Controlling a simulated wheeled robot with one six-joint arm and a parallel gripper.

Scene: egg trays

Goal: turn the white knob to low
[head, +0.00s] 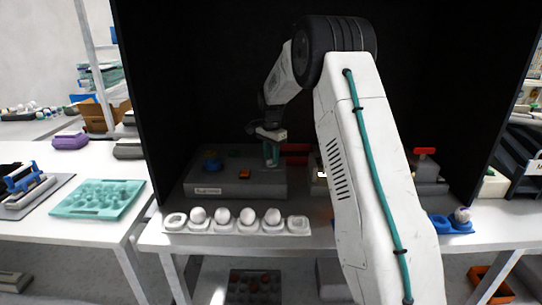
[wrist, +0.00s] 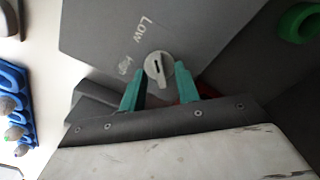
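The white knob (wrist: 159,68) shows in the wrist view as a pale round dial with a dark slot line, on a grey panel (wrist: 205,28). The words "Low" and "High" are printed beside it, "Low" farther up. My gripper (wrist: 160,70) has its two teal fingers apart, one on each side of the knob, with narrow gaps seeming to show. In the head view my gripper (head: 271,155) points down over the right part of a grey control box (head: 235,188). The knob is hidden there behind the fingers.
On the control box are a blue knob (head: 212,163) and an orange switch (head: 244,174). A white egg tray (head: 298,225) with several eggs lies in front. A blue tray (head: 438,222) is at right, a teal tray (head: 98,200) on the left table.

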